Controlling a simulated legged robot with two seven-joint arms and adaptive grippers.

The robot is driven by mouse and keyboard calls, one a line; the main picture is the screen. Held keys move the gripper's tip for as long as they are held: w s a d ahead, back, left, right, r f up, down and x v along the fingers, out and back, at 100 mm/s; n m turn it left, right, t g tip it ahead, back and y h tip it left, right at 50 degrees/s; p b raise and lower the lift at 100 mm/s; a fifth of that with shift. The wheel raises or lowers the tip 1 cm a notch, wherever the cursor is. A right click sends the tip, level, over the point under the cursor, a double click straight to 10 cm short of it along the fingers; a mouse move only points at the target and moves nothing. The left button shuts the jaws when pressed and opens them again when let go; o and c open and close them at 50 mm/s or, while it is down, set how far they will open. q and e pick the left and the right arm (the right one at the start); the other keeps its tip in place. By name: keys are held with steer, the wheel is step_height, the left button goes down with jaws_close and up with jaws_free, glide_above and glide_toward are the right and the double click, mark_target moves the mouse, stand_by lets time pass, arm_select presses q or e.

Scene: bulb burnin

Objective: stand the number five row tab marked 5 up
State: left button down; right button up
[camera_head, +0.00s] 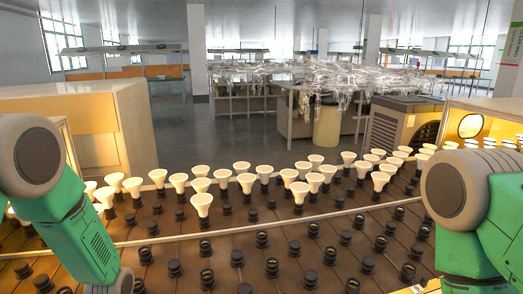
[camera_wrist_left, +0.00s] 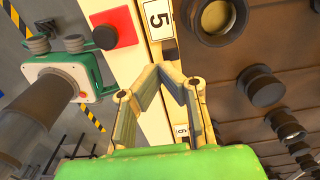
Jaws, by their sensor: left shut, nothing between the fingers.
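The row tab marked 5 (camera_wrist_left: 159,18) shows at the top of the left wrist view, a white plate with a black 5 on a pale strip. I cannot tell for sure whether it lies flat or is tilted. My left gripper (camera_wrist_left: 161,68) is just below it in that view, its fingertips together and empty, apart from the tab in the picture. A smaller tab marked 6 (camera_wrist_left: 181,131) shows between the fingers' bases, farther down the strip. In the head view both arms show, but neither gripper does.
A brown rack holds rows of dark sockets (camera_wrist_left: 260,85). In the head view, several white bulbs (camera_head: 201,203) stand in the rear rows, and the front sockets (camera_head: 272,267) are empty. A red square (camera_wrist_left: 115,27) lies beside the strip. A wooden cabinet (camera_head: 130,125) stands behind at left.

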arm_select(q)
steer(key=shift+s, duration=0.1)
steer(key=shift+r, duration=0.15)
stand_by(0.3)
steer(key=shift+w+a+r+p, duration=0.15)
steer(key=shift+w+r+p, duration=0.45)
steer(key=shift+r, duration=0.3)
steer(key=shift+r, duration=0.1)
step_height(320, 180, up, 6)
steer(key=p, duration=0.4)
steer(key=shift+p, duration=0.3)
